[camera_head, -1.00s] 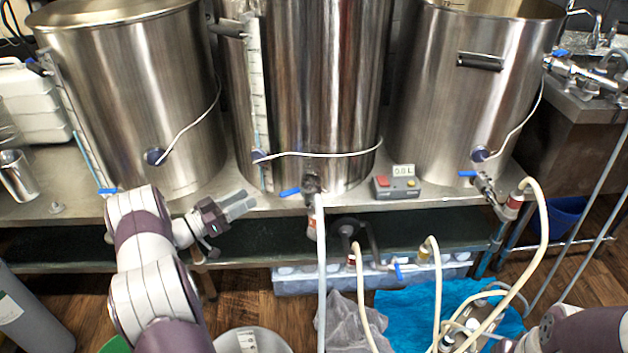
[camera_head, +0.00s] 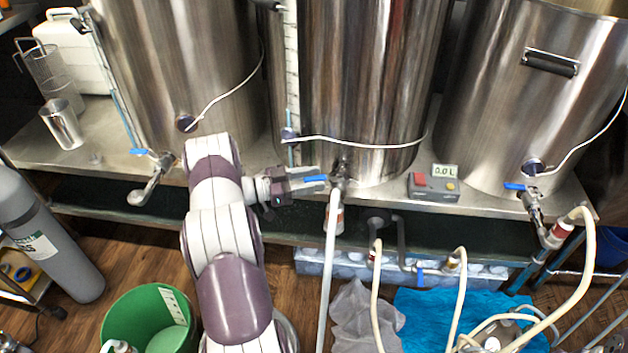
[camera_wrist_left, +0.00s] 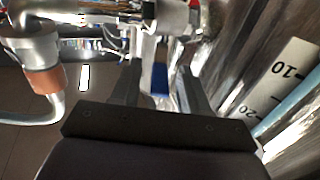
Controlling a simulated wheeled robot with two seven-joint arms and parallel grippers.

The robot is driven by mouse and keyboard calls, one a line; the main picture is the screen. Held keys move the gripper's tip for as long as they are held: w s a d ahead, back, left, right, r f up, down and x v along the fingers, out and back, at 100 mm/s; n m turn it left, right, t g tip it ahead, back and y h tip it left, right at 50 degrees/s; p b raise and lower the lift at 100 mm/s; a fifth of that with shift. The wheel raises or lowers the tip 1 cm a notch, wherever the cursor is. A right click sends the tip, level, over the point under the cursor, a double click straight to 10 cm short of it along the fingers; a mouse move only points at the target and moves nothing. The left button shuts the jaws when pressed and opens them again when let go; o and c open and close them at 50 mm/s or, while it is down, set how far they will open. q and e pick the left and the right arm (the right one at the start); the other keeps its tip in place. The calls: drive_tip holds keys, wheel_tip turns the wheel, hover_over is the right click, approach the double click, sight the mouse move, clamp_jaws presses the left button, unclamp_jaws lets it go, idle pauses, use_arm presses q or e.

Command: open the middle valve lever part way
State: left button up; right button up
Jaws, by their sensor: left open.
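The middle valve (camera_head: 341,172) sits low on the front of the middle steel kettle (camera_head: 365,85). Its blue lever (camera_head: 316,178) points left from the valve, roughly level. My left gripper (camera_head: 318,184) is open and reaches in from the left, its fingers at the lever. In the left wrist view the blue lever (camera_wrist_left: 160,78) shows between the two spread fingers (camera_wrist_left: 160,88); I cannot tell whether either touches it. A pale hose (camera_head: 329,260) hangs below the valve. My right gripper is not in view.
A left kettle (camera_head: 185,60) and a right kettle (camera_head: 540,95) flank the middle one, each with a blue-levered valve. A controller box (camera_head: 433,187) reading 0.0 L stands right of the middle valve. Hoses, a green bucket (camera_head: 135,305) and a gas cylinder (camera_head: 50,240) stand below.

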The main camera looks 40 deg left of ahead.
use_arm(q)
drive_tip(key=shift+w+d, duration=0.25)
